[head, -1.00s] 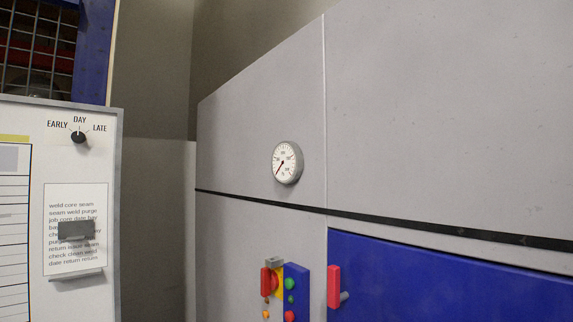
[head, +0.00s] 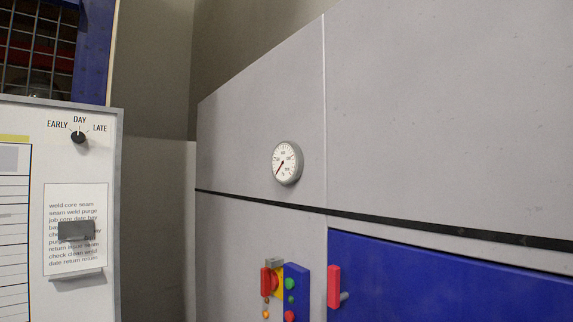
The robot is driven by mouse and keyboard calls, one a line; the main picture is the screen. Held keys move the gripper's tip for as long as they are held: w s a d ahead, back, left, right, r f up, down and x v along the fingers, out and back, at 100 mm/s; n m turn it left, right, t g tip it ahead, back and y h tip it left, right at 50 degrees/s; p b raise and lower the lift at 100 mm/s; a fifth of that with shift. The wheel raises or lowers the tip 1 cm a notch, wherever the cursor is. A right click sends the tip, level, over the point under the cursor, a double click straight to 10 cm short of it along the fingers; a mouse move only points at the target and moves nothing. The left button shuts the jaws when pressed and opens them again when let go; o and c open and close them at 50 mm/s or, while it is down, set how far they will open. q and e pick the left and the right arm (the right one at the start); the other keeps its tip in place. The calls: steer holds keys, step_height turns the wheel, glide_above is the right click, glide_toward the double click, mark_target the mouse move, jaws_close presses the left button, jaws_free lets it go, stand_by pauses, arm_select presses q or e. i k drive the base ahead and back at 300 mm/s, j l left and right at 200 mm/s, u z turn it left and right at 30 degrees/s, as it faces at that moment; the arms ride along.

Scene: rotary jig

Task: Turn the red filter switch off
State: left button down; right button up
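A red switch handle (head: 266,281) stands upright at the left edge of a small control panel on the grey cabinet, low in the head view. A second red handle (head: 334,287) is upright on the blue door to the right, with a grey stub beside it. I cannot tell from a label which one is the filter switch. Neither of my grippers is in view.
The blue button panel (head: 295,290) has green and red buttons. A round gauge (head: 287,163) sits above on the grey cabinet (head: 430,110). At left is a white board with a black EARLY/DAY/LATE knob (head: 78,137), pointing at DAY.

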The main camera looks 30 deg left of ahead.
mark_target(270, 281)
steer(key=j+u, duration=0.2)
steer(key=j, duration=0.45)
steer(key=j+u, duration=0.2)
steer(key=j, duration=0.45)
steer(key=i, duration=0.05)
